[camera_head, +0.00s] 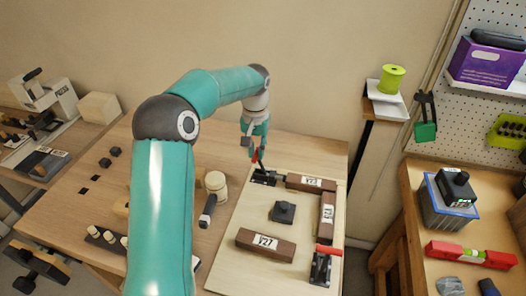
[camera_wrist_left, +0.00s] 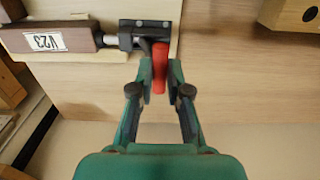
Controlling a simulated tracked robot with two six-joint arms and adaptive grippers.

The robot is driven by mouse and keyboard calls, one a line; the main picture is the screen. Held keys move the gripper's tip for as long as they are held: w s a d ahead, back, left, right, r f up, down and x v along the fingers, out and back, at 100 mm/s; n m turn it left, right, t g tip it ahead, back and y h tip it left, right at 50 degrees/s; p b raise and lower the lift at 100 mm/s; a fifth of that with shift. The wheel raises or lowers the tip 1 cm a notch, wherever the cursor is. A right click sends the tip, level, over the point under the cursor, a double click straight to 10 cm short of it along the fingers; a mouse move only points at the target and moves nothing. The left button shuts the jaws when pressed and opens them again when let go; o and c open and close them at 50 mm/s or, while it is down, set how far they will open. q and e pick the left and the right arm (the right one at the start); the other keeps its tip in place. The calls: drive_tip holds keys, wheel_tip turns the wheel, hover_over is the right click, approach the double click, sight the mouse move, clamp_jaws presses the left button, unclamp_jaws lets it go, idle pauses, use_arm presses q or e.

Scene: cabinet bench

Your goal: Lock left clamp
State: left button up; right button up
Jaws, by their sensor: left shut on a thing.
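The left clamp (camera_head: 264,177) is a dark toggle clamp with a red handle, mounted at the back of a pale board (camera_head: 258,218). My left gripper (camera_head: 255,152) reaches down over it. In the left wrist view, my left gripper (camera_wrist_left: 158,78) is shut on the clamp's red handle (camera_wrist_left: 158,65), with one finger on each side. The clamp body (camera_wrist_left: 148,30) is just beyond the fingertips. Its spindle points toward a brown bar marked V23 (camera_wrist_left: 50,38) and appears to meet its end. My right gripper is not in view.
A second red-handled clamp (camera_head: 321,265) stands at the board's front right. A brown V27 bar (camera_head: 265,244) and a dark block (camera_head: 283,212) lie on the board. A cream cylinder (camera_head: 216,185) and a dark-handled tool (camera_head: 207,211) are left of it.

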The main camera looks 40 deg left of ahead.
use_arm(q)
drive_tip(key=shift+a, duration=0.1)
drive_tip(key=shift+s+a+f, duration=0.3)
drive_tip(key=shift+a+f, duration=0.05)
drive_tip(key=shift+a, duration=0.05)
drive_tip(key=shift+a+f, duration=0.1)
drive_tip(key=shift+s+a+f+b, duration=0.3)
drive_tip(key=shift+a+f+b, duration=0.1)
drive_tip(key=shift+f, duration=0.1)
idle(0.3)
drive_tip(key=shift+s+a+f+b, duration=0.25)
drive_tip(key=shift+a+f+b, duration=0.15)
drive_tip(key=shift+f, duration=0.45)
